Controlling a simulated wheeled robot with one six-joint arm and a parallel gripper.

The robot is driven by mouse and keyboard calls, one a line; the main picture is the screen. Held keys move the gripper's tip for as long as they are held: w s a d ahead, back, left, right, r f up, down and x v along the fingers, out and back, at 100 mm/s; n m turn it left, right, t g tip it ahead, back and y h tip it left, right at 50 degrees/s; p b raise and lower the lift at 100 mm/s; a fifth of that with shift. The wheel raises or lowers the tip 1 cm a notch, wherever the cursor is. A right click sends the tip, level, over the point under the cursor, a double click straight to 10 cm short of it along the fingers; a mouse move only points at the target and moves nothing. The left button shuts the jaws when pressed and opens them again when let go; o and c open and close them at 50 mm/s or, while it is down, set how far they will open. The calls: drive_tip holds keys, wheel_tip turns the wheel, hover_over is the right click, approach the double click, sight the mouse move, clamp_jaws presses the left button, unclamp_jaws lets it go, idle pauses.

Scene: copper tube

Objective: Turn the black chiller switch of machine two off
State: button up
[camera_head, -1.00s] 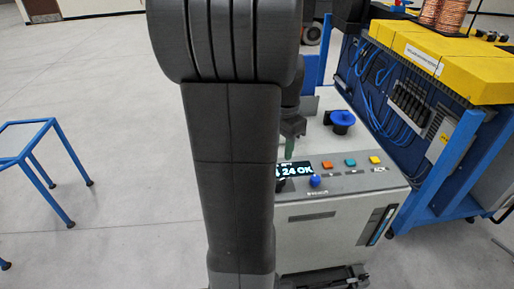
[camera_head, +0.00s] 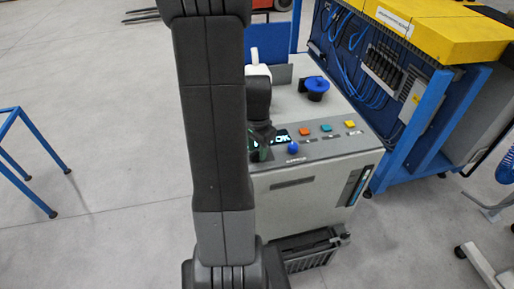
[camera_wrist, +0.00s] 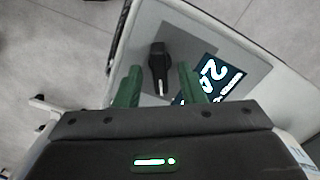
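The black chiller switch (camera_wrist: 158,66) shows in the wrist view on a grey panel plate, a dark knob with a white mark at its lower end. My gripper (camera_wrist: 158,69) is open, with one green finger on each side of the switch in the picture. Whether the fingers touch it or are still above it I cannot tell. In the head view my gripper (camera_head: 258,152) is at the left end of the panel of the grey machine (camera_head: 318,184), partly behind my arm, and the switch is hidden.
A lit display (camera_wrist: 212,80) lies right of the switch. The panel also has a blue knob (camera_head: 293,147) and orange (camera_head: 305,131), teal (camera_head: 326,127) and yellow (camera_head: 350,124) buttons. A blue rack (camera_head: 418,122) with yellow tops stands at right.

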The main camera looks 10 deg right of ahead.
drive_tip(key=shift+f, duration=0.1)
clamp_jaws()
drive_tip(key=shift+n, duration=0.3)
drive_tip(key=n+b, duration=0.2)
drive_tip(key=n, duration=0.3)
drive_tip(key=shift+n, duration=0.3)
drive_tip(key=n+b, duration=0.1)
drive_tip(key=n, duration=0.4)
drive_tip(key=shift+n, duration=0.3)
idle(0.4)
unclamp_jaws()
